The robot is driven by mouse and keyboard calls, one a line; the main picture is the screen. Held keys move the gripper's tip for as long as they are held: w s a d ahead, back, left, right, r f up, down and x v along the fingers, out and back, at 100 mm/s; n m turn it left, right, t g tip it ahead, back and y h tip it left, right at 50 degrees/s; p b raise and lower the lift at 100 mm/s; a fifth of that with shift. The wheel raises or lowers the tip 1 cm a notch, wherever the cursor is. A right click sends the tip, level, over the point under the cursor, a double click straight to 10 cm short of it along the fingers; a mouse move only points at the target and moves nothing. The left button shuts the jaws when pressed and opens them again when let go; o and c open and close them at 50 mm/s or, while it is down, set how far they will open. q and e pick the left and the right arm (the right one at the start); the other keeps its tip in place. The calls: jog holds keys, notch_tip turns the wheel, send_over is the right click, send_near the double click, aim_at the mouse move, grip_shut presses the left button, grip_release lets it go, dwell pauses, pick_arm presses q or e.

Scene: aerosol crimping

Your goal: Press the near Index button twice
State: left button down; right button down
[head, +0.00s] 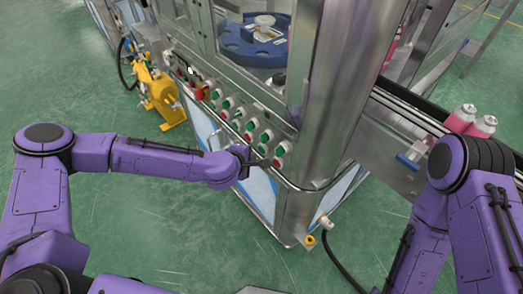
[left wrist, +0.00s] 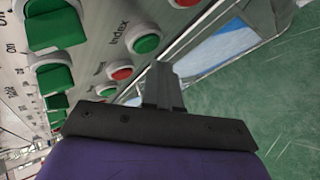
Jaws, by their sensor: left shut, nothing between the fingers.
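A green round button (left wrist: 145,39) with the label "Index" beside it shows in the left wrist view, on the pale control panel (left wrist: 92,40). In the head view the panel's labels are too small to read. My left gripper (head: 268,162) is at the near end of the panel in the head view, close to the lowest red button (head: 277,163). In the left wrist view its shut, empty fingers (left wrist: 163,80) point toward the panel, below and to the right of the green Index button. I cannot tell whether they touch anything. My right gripper is out of view.
More red and green buttons, including a red one (left wrist: 120,71), sit close to the left fingers. A metal rail (head: 300,187) runs below the panel. A blue turntable (head: 250,45) stands inside the machine. Pink cans (head: 461,118) are at the right. Green floor lies open at left.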

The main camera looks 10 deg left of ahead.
pick_arm(q)
jog(key=shift+w, duration=0.1)
jog(key=shift+w+d, duration=0.3)
jog(key=shift+w, duration=0.05)
jog(key=shift+w+d, duration=0.25)
dwell(0.6)
jog(key=shift+a, duration=0.1)
jog(key=shift+s+a, duration=0.4)
jog(key=shift+s, duration=0.25)
jog(key=s+a, duration=0.1)
jog(key=s, duration=0.1)
jog(key=s+a+p, duration=0.1)
jog(key=s+a, duration=0.1)
dwell(0.5)
dwell(0.8)
